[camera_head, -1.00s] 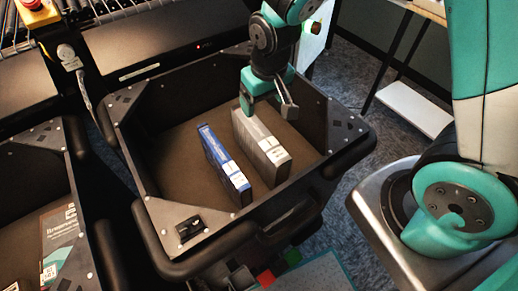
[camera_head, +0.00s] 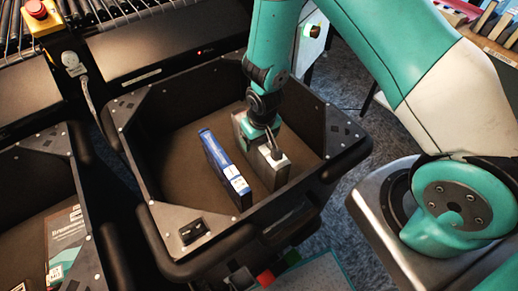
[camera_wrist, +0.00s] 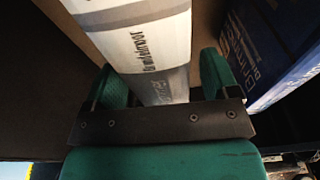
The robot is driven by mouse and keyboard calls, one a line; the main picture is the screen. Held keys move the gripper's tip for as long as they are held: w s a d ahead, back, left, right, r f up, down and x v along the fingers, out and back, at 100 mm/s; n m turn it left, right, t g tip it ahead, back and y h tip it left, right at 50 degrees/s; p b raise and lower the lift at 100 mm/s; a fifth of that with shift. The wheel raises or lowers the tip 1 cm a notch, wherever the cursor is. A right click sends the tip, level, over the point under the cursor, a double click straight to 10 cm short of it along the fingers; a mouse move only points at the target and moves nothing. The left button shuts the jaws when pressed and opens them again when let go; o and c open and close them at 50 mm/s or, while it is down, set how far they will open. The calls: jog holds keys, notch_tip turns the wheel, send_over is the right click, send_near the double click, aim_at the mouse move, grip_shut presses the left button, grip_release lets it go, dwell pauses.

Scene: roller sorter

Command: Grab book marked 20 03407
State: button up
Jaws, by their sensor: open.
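A grey book (camera_head: 268,168) stands on edge in the black bin (camera_head: 150,185). A blue book (camera_head: 222,165) stands beside it to the left, with a white label at its near end. My gripper (camera_head: 268,140) is down over the grey book. In the wrist view my gripper (camera_wrist: 160,85) is open, with one finger on each side of the grey book's pale spine (camera_wrist: 150,40), whose printed lettering shows. The blue book (camera_wrist: 262,50) is just outside the right finger there. I cannot read the number 20 03407 on either book.
A second bin at left (camera_head: 85,190) holds a dark book (camera_head: 65,245). The bin's raised walls surround both standing books. A roller conveyor (camera_head: 110,10) with a red button (camera_head: 37,8) lies behind. Bare bin floor is left of the blue book.

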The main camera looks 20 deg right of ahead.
jog(key=shift+w+f, duration=0.1)
jog(key=shift+f, duration=0.4)
grip_shut()
jog(key=shift+r, duration=0.1)
